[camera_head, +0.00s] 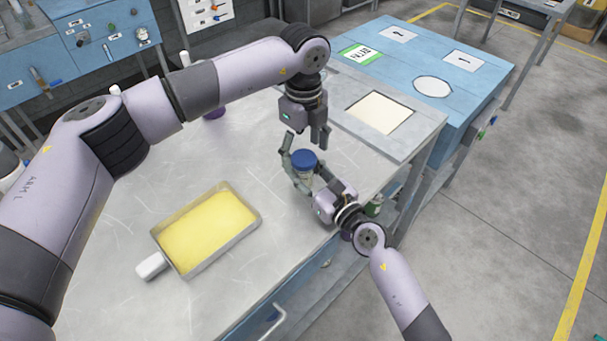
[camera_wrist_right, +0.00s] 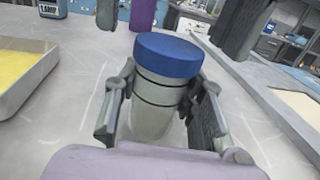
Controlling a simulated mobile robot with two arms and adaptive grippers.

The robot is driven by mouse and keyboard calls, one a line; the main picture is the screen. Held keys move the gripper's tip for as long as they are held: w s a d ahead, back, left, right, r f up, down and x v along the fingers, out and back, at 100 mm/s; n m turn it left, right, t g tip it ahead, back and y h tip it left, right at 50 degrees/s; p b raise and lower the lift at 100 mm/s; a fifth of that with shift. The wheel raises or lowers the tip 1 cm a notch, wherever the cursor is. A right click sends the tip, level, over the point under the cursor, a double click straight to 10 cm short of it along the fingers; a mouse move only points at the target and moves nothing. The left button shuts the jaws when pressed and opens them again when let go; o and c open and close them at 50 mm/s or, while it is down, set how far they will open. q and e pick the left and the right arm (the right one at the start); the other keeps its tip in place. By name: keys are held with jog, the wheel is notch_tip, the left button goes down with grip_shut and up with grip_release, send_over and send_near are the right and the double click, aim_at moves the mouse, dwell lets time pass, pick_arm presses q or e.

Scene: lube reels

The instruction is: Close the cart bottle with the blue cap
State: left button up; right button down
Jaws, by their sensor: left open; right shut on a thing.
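A pale bottle (camera_wrist_right: 152,115) with dark rings stands upright, with the blue cap (camera_head: 303,160) on its top. The cap also shows in the right wrist view (camera_wrist_right: 168,55). Whether the cap is fully tightened cannot be told. My right gripper (camera_head: 304,176) is shut on the bottle's body below the cap, one finger on each side. My left gripper (camera_head: 308,137) points down, open and empty, just above and behind the cap, apart from it. Its fingers show at the top of the right wrist view, either side of the cap.
A tray of yellow material (camera_head: 252,226) with a white handle lies on the metal table (camera_head: 110,265). A blue surface (camera_head: 405,65) with white plates and a green label adjoins at the back right. A purple object (camera_wrist_right: 145,14) stands behind the bottle. The table's front left is clear.

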pick_arm(q)
jog(key=shift+f, duration=0.6)
jog(key=shift+c, duration=0.5)
